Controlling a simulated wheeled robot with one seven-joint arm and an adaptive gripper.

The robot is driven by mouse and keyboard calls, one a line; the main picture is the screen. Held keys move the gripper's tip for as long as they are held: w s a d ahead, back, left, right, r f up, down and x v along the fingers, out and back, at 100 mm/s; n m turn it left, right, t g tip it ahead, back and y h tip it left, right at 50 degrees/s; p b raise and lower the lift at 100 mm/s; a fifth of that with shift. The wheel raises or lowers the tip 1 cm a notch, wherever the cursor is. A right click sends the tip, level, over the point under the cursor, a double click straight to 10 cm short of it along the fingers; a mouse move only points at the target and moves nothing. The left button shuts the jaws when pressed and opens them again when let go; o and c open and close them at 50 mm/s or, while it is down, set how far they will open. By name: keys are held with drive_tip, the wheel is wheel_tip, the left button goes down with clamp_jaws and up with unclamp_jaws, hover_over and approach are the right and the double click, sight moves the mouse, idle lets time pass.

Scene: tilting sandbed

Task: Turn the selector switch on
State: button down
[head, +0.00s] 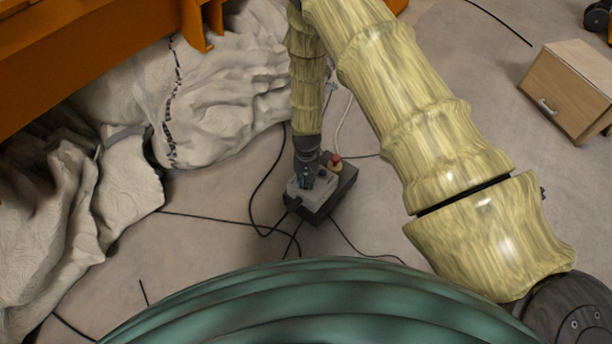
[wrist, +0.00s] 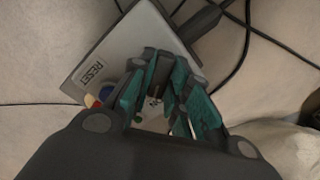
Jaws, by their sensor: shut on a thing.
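The control box (head: 342,190) stands on the floor below my arm, with a grey top panel that also shows in the wrist view (wrist: 120,48). My gripper (head: 305,180) points down onto this panel. In the wrist view my gripper (wrist: 165,82) has its teal-padded fingers close together over the panel, shut on a small part between them. That part sits where the selector switch would be, but the fingers hide most of it, so its turn position cannot be told. A RESET label (wrist: 92,73) is beside the fingers.
A red button (head: 334,160) and a blue button (head: 322,173) are close beside my gripper on the box. Dark cables (head: 262,210) run over the floor around it. Crumpled pale sheeting (head: 215,110) lies to the left; a wooden cabinet (head: 567,90) stands far right.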

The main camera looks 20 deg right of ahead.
sight(307, 181)
drive_tip(key=shift+m+p, duration=0.3)
drive_tip(key=shift+m, duration=0.2)
drive_tip(key=c, duration=1.4)
unclamp_jaws()
drive_tip(key=shift+o, duration=0.2)
wheel_tip(307, 181, up, 12)
drive_tip(key=shift+s+f, duration=0.1)
